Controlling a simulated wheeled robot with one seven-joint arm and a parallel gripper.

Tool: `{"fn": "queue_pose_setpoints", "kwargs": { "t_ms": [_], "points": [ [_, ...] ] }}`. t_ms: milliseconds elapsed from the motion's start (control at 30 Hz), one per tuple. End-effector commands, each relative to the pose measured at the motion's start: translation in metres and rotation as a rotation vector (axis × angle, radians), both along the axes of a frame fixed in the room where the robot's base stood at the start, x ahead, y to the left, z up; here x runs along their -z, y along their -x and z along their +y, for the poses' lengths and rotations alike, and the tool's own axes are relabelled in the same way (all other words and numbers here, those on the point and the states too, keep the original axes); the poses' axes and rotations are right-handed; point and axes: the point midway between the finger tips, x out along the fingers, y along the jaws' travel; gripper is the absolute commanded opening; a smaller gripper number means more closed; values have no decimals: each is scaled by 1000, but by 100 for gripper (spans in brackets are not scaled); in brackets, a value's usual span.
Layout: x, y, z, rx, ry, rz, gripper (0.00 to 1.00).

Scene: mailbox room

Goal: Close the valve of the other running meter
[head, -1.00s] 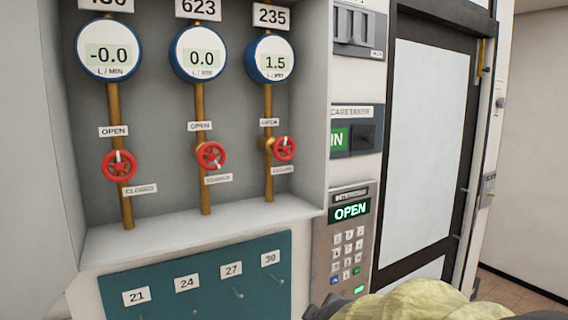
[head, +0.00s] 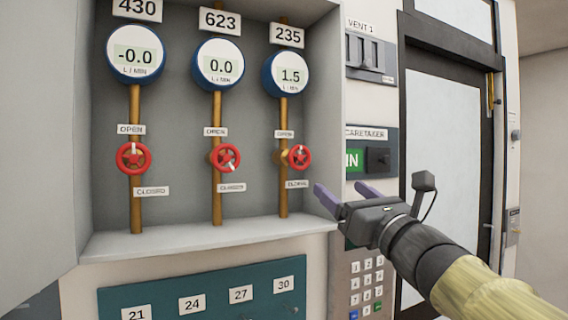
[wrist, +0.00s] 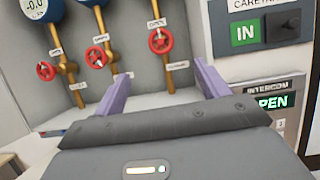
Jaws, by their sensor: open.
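Three round meters hang in a grey recess in the head view. Meter 430 (head: 135,55) reads -0.0, meter 623 (head: 218,63) reads 0.0 and meter 235 (head: 287,74) reads 1.5 L/MIN. Each has a red valve wheel on a brass pipe between OPEN and CLOSED labels: the left wheel (head: 133,158), the middle wheel (head: 225,157) and the right wheel (head: 299,157). All three wheels also show in the wrist view, the right one (wrist: 161,41) nearest my fingers. My gripper (head: 345,194) is open and empty, below and right of the right wheel, apart from it.
The recess has a ledge (head: 200,237) below the pipes and a side wall to the right. A caretaker panel (head: 370,152) and a keypad (head: 367,285) are on the wall beside it. A teal key board (head: 215,275) hangs below. A door stands at right.

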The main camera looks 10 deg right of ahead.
Motion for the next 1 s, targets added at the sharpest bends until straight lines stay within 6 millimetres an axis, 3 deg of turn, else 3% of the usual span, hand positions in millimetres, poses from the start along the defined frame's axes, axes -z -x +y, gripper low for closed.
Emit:
{"fn": "queue_pose_setpoints", "kwargs": {
  "t_ms": [367, 1000],
  "points": [
    [-5, -11, 3, -2, -5, 6, 74],
    [-48, -106, 34, -1, -5, 7, 74]
  ]
}}
